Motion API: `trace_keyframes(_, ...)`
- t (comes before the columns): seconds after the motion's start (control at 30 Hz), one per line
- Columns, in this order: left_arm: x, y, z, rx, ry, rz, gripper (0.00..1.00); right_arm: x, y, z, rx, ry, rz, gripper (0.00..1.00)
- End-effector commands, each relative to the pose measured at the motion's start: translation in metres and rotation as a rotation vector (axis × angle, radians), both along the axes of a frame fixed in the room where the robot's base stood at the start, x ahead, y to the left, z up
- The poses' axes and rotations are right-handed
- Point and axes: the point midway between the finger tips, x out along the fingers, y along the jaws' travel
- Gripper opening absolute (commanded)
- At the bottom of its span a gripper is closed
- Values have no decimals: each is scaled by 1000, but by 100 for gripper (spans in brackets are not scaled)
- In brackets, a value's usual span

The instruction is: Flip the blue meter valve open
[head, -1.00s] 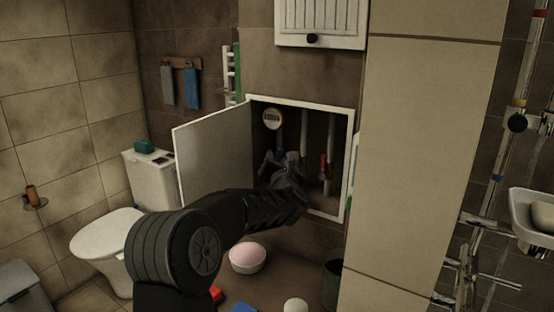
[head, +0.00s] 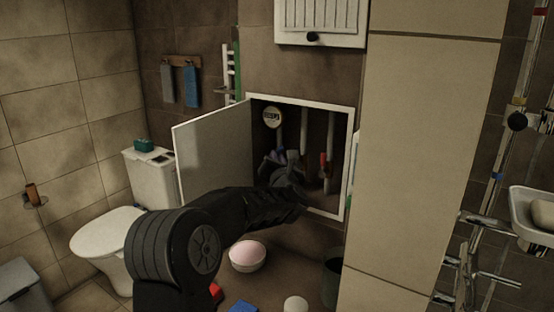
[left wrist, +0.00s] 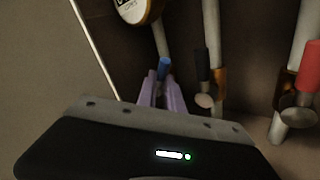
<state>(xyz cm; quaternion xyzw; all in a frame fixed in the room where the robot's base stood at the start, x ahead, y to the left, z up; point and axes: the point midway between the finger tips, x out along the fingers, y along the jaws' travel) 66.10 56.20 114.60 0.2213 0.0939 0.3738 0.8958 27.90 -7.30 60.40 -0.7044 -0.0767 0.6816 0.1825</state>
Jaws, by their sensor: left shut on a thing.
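The blue valve handle (left wrist: 163,68) shows in the left wrist view on the pipe below the round meter (left wrist: 138,8). The meter also shows in the head view (head: 272,117), at the upper left inside the open wall cabinet. My left gripper (left wrist: 160,80) reaches into the cabinet and is shut on the blue handle, which sits between its purple fingertips. In the head view the left gripper (head: 276,158) hides most of the valve. How far the handle is turned cannot be told. My right gripper is not in view.
A black-handled valve (left wrist: 203,68) and a red-handled valve (left wrist: 311,66) stand to the right on neighbouring pipes. The open cabinet door (head: 212,150) is on the left, and the cabinet frame (head: 349,140) bounds the right. A pink-filled bowl (head: 247,256) is on the floor below.

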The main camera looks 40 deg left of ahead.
Motion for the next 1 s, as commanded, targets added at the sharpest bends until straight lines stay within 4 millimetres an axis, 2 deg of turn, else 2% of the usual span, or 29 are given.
trace_keyframes(0.27,-1,2,4,-68,-9,1,0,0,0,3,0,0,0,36)
trace_keyframes(0.47,-1,6,9,-183,-23,2,0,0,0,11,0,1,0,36)
trace_keyframes(1.0,-2,17,18,-545,-61,3,0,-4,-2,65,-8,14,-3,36)
